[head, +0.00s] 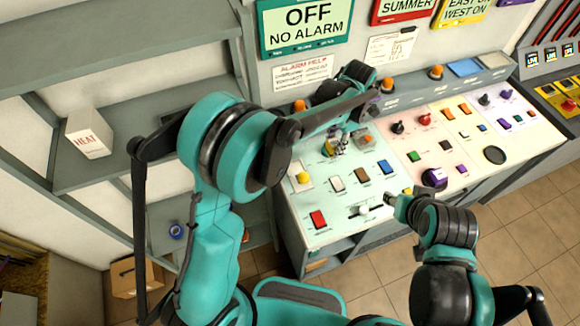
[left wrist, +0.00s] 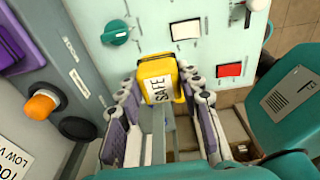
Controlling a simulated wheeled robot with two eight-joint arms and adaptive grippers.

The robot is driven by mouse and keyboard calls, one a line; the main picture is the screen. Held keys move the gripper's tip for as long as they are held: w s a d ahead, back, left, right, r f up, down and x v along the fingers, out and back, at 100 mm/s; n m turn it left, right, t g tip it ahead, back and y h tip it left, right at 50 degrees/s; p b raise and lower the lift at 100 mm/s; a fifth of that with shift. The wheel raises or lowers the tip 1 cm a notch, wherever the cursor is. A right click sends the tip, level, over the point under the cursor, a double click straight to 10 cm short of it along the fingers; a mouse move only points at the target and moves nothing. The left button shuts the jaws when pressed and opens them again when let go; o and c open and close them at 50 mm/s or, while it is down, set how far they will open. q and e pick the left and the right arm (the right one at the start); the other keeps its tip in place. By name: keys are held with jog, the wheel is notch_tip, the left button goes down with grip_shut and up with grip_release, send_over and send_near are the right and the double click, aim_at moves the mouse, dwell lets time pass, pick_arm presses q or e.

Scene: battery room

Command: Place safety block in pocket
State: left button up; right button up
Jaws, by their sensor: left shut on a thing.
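The safety block is yellow with a white label reading SAFE (left wrist: 160,80). In the left wrist view it sits between the two fingers of my left gripper (left wrist: 162,92), which is shut on it above the console. In the head view my left gripper (head: 338,144) is over the left part of the console, with a bit of yellow beside it, partly hidden by the arm. My right gripper (head: 393,198) is near the console's front edge, small and seen from behind, so its opening is unclear. I cannot make out the pocket for certain.
A white HEAT box (head: 88,135) stands on the left shelf. Tiled floor (head: 545,215) is clear at right.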

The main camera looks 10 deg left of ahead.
pick_arm(q)
jog(key=shift+s+a+f, duration=0.1)
jog(key=shift+s+f, duration=0.15)
jog(key=shift+s, duration=0.05)
jog(key=a+f, duration=0.2)
jog(key=a, duration=0.1)
jog(key=a+f+b, duration=0.1)
jog(key=a+f, duration=0.1)
jog(key=a, duration=0.2)
jog(key=a+f+b, duration=0.1)
jog(key=a+f, duration=0.2)
jog(key=a, duration=0.1)
jog(key=shift+s+a, duration=0.1)
jog(key=shift+s, duration=0.2)
jog(key=shift+f+b, duration=0.45)
jog(key=shift+f, duration=1.5)
jog(key=shift+f, duration=0.1)
jog(key=o, duration=1.2)
jog(key=shift+c, duration=0.2)
